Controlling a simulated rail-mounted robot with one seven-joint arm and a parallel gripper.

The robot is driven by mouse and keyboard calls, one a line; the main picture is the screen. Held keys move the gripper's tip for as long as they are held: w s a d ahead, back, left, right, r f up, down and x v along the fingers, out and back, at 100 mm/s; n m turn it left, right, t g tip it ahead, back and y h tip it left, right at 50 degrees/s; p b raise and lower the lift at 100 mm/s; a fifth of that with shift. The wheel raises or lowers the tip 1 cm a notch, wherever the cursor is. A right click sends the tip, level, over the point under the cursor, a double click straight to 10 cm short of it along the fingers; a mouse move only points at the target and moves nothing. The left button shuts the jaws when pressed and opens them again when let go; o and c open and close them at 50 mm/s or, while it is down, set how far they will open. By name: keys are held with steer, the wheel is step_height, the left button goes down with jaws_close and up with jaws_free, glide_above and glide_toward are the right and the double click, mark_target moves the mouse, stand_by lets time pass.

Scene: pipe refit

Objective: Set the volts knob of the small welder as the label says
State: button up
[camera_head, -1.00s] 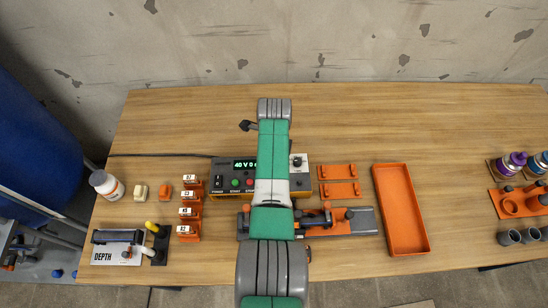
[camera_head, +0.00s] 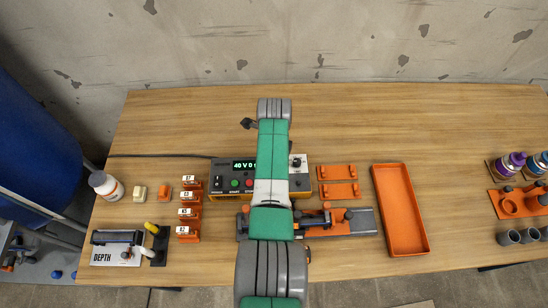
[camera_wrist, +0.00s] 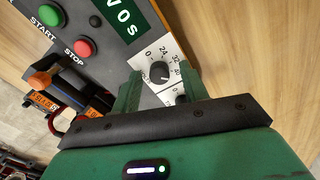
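The small welder (camera_head: 231,192) stands mid-table in the head view, partly hidden by my arm. Its green display (camera_head: 245,164) appears to read 40 V and 0 s. The dark volts knob (camera_wrist: 158,72) sits on a white numbered dial (camera_wrist: 172,58) in the wrist view; 0, 24, 32 and 40 are partly legible. My gripper (camera_wrist: 160,82) is open, with its green fingers at either side of the lower dial, close to the knob. I cannot tell whether they touch it. An orange label (camera_wrist: 40,104) on the clamped part shows upside down, too small to read surely.
Green START (camera_wrist: 50,15) and red STOP (camera_wrist: 83,47) buttons lie left of the dial. A clamp fixture (camera_head: 345,222) stands in front of the welder. Orange numbered holders (camera_head: 190,210) are left, an orange tray (camera_head: 402,210) right. The table behind is clear.

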step_height(320, 180, up, 8)
steer(key=p, duration=0.3)
steer(key=shift+f, duration=0.1)
stand_by(0.5)
